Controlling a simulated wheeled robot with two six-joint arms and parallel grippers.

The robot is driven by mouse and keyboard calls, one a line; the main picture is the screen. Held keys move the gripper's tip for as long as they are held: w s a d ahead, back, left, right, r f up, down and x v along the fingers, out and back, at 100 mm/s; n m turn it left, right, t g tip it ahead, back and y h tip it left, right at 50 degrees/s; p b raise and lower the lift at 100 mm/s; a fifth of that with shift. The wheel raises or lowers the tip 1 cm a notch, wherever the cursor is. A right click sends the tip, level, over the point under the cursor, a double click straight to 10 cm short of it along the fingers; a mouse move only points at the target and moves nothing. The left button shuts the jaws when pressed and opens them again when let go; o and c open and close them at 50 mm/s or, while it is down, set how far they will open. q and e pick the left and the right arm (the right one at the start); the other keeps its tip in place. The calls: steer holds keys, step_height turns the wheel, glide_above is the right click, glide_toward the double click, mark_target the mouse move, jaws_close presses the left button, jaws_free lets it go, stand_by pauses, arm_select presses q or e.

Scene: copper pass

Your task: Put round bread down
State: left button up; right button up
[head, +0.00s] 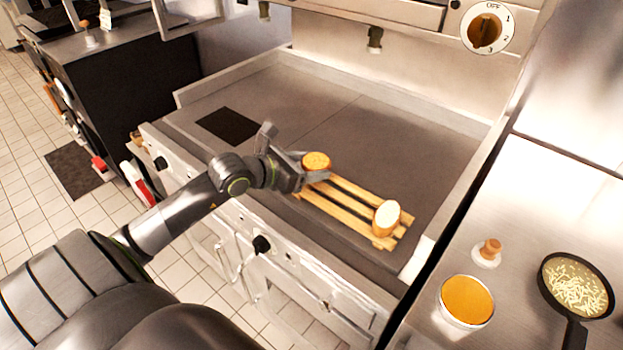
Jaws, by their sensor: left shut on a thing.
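A round bread (316,161) with a golden-brown top is at my left gripper (303,168), which is shut on it. The bread is over the far left end of a slatted wooden board (345,205). I cannot tell whether the bread touches the slats. A second round piece of bread (387,216), pale on its side, stands tilted on the near right end of the board. The board lies on the grey griddle top of the stove. My right gripper is not in view.
The griddle surface (385,150) is clear behind the board, with a dark square plate (229,126) at its left. On the right counter are a bowl of orange contents (466,300), a wooden-knobbed lid (488,252) and a pan of pale shreds (574,287).

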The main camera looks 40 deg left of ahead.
mark_target(308, 188)
arm_select(q)
steer(key=shift+f, duration=1.8)
steer(key=shift+f, duration=0.1)
steer(key=o, duration=1)
steer(key=shift+c, duration=0.2)
steer(key=shift+s+a+r, duration=0.15)
steer(key=shift+s+r, duration=0.1)
steer(key=shift+s, duration=0.15)
steer(key=shift+p+v, duration=2.05)
steer(key=shift+v, duration=3.55)
